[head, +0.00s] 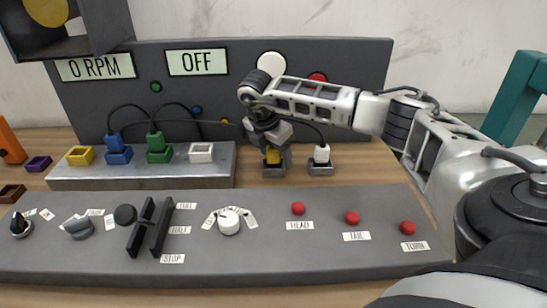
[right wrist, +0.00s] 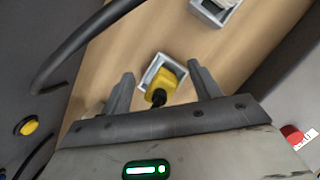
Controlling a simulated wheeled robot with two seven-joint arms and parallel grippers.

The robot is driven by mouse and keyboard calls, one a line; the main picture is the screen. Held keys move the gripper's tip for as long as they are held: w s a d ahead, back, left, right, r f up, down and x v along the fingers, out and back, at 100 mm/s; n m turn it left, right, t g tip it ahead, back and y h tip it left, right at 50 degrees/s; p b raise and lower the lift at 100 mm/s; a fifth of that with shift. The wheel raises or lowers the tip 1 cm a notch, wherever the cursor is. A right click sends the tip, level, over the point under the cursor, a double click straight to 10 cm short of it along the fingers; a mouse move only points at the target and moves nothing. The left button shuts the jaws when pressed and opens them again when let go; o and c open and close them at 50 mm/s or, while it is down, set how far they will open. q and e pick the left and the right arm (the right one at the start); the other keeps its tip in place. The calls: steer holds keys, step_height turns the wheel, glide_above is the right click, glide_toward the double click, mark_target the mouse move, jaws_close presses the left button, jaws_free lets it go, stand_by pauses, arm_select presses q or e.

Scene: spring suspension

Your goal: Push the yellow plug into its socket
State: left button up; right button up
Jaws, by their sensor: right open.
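The yellow plug (head: 273,156) sits upright in a small grey holder (head: 274,172) on the wooden table, right of the socket block. It also shows in the right wrist view (right wrist: 167,80), with a dark cable end on top. My right gripper (head: 271,148) is above it and partly covers it. In the right wrist view my right gripper (right wrist: 163,82) is open, one finger on each side of the plug, with gaps visible. The yellow socket (head: 80,155) is empty at the left end of the grey socket block (head: 140,180). My left gripper is not in view.
Blue (head: 118,154) and green (head: 159,154) plugs with cables stand in the block beside an empty white socket (head: 201,152). A white plug (head: 321,153) stands in a holder to the right. A control panel (head: 270,260) lies in front; an upright panel (head: 350,70) stands behind.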

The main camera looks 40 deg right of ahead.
steer(key=c, duration=1.1)
steer(key=shift+r, duration=0.15)
